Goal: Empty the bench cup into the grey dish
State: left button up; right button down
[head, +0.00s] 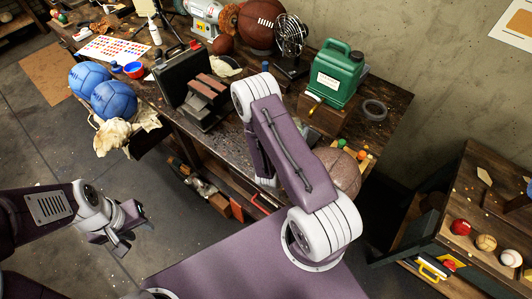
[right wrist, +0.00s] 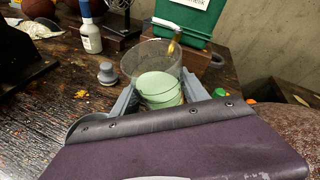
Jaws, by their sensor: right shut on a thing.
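The bench cup (right wrist: 158,58) is clear glass with pale green contents and shows in the right wrist view. It looks upright. My right gripper (right wrist: 160,97) is shut on it, one finger on each side. In the head view my right arm covers this gripper and the cup. My left gripper (head: 121,232) hangs over the floor at the lower left, away from the bench, with no object seen in it; its jaw gap is unclear.
A green can (head: 335,75) stands on a wooden box behind the cup. A small grey knobbed object (right wrist: 107,73) and a white bottle (right wrist: 90,35) stand left of the cup. A black case (head: 175,72) and a dark vise-like block (head: 205,100) crowd the bench's middle.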

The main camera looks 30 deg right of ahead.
jog(key=f+b, duration=0.2)
jog(key=f, duration=0.1)
jog(key=a+f+n+b, duration=0.1)
jog(key=f+b, duration=0.1)
jog(key=b, duration=0.1)
jog(key=w+f+n+h+b, duration=0.1)
jog(key=f+b, duration=0.1)
jog(key=f, duration=0.1)
jog(key=shift+a+f+b, duration=0.2)
jog(key=shift+f+b, duration=0.15)
jog(key=shift+w+a+r+p, duration=0.1)
jog(key=shift+w+r+p, duration=0.05)
jog(key=shift+r+p, duration=0.3)
